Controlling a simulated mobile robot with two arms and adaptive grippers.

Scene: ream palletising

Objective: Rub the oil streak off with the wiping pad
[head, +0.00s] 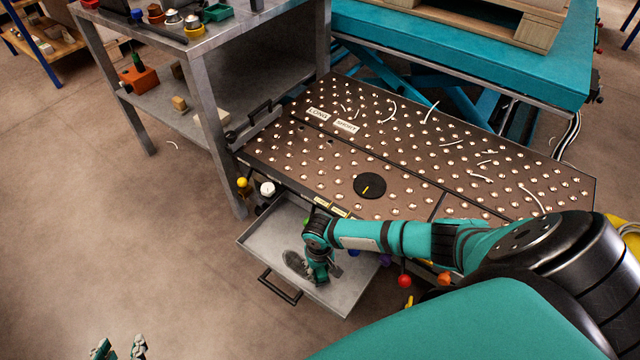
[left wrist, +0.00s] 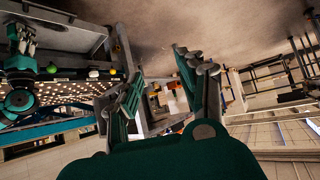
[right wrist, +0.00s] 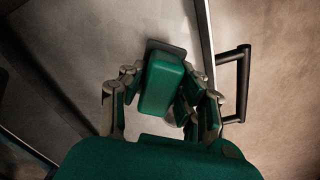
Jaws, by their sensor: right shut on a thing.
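The wiping pad (right wrist: 162,85), a green block with a dark grey underside, is between the fingers of my right gripper (right wrist: 165,100). In the head view my right gripper (head: 319,273) points down into the open grey drawer (head: 265,243). A dark oil streak (head: 296,263) lies on the drawer floor just left of this gripper, which hides part of that area. I cannot tell whether the pad touches the floor. My left gripper (head: 118,350) is at the bottom left, away from the drawer; its fingers stand apart and empty in the left wrist view (left wrist: 160,90).
The drawer's black handle (head: 280,288) faces the open floor. Above the drawer is a ball-studded table (head: 320,165) with a black disc (head: 369,186) and pale strips. A grey metal shelf (head: 205,120) stands left of it. Coloured knobs (head: 404,281) hang along the table's front edge.

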